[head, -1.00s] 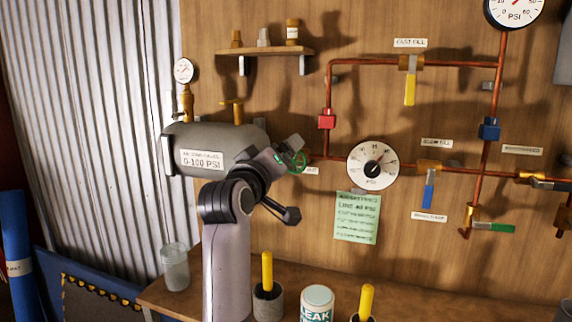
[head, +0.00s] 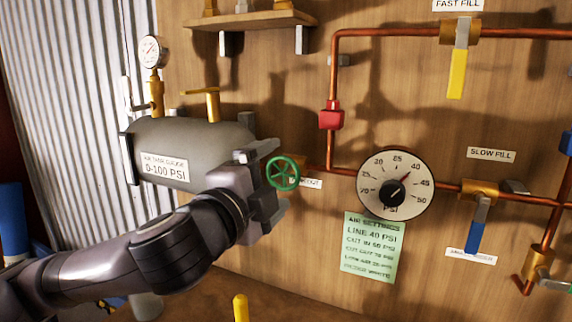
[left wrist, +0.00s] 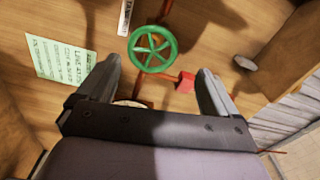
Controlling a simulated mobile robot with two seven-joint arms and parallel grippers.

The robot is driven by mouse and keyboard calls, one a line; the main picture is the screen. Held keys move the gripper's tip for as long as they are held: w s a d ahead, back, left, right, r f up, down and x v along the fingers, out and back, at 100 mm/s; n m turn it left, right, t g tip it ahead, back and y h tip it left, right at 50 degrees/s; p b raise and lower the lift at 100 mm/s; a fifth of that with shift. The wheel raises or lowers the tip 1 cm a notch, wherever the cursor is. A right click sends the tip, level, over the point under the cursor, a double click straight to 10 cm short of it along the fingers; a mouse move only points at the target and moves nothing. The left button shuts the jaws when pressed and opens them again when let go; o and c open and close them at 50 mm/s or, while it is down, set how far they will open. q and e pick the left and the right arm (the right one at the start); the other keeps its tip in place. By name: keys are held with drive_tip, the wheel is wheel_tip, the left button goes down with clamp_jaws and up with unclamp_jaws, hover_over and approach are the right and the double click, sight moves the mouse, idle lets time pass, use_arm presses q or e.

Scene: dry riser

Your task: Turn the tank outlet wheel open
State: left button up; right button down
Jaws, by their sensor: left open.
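The tank outlet wheel is a green spoked handwheel (head: 283,173) on the copper pipe at the right end of the grey air tank (head: 205,140). My left gripper (head: 270,178) is open at the wheel's left in the head view, with nothing held. In the left wrist view the green wheel (left wrist: 152,49) shows ahead of and between the two open fingers (left wrist: 165,85), apart from them. The outlet label (head: 306,183) is partly hidden by the wheel. My right gripper is not in view.
A black-and-white PSI dial (head: 396,185) and a green settings note (head: 373,245) are right of the wheel. A red fitting (head: 331,116) sits on the pipe above. Yellow (head: 458,72) and blue (head: 477,226) lever valves stand further right. A shelf (head: 250,20) is above the tank.

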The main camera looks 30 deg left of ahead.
sight(280, 175)
use_arm(q)
drive_tip(key=shift+w+a+f+m+y, duration=0.1)
drive_tip(key=shift+a+f+m+y, duration=0.2)
drive_tip(key=shift+a+f, duration=0.25)
drive_tip(key=shift+w+a+p, duration=0.1)
drive_tip(key=shift+w+p, duration=0.65)
drive_tip(key=shift+w, duration=2.65)
drive_tip(key=c, duration=1)
